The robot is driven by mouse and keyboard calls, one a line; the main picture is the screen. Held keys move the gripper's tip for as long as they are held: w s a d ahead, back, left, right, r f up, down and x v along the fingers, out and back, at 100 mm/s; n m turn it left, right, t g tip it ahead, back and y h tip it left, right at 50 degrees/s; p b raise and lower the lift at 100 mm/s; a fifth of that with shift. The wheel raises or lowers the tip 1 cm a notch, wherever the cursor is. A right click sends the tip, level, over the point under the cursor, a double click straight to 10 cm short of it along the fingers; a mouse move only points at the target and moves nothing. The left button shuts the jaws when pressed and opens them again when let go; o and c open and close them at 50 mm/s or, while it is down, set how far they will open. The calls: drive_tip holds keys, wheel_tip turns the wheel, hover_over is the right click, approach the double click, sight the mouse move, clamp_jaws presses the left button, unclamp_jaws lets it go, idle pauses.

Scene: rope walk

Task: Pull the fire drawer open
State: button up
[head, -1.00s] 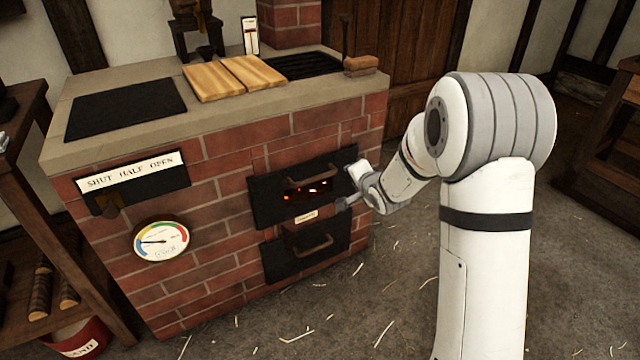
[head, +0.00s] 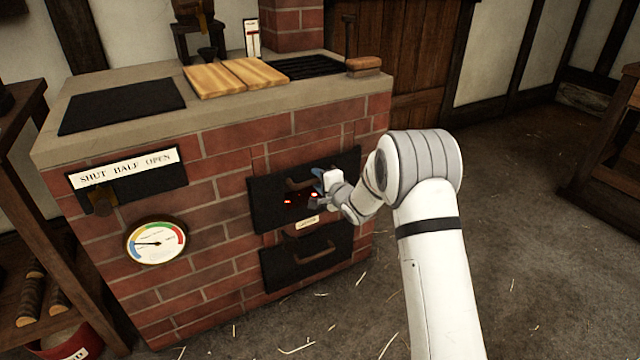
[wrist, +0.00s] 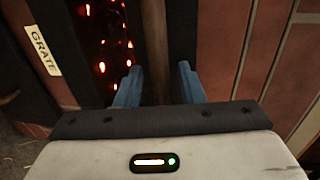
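The fire drawer's black front (head: 268,212) is set flush in the brick stove, with red embers glowing through its slots and a small label below. In the wrist view the label (wrist: 43,50) reads GRATE, and embers (wrist: 101,66) glow beside it. Its brown bar handle (wrist: 155,45) runs upright in the wrist view, in line with the gap between my fingers. My gripper (wrist: 158,86) is open, one blue fingertip on each side of the handle's line, with gaps showing. In the head view my gripper (head: 318,188) is at the handle's right part and partly hides it.
A second black front (head: 285,273) with its own handle sits directly below. The brick stove (head: 215,225) carries a dial gauge (head: 156,242) and a SHUT HALF OPEN plate (head: 126,166) at left. Straw-strewn floor (head: 510,300) at right is clear.

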clamp_jaws()
idle(0.4)
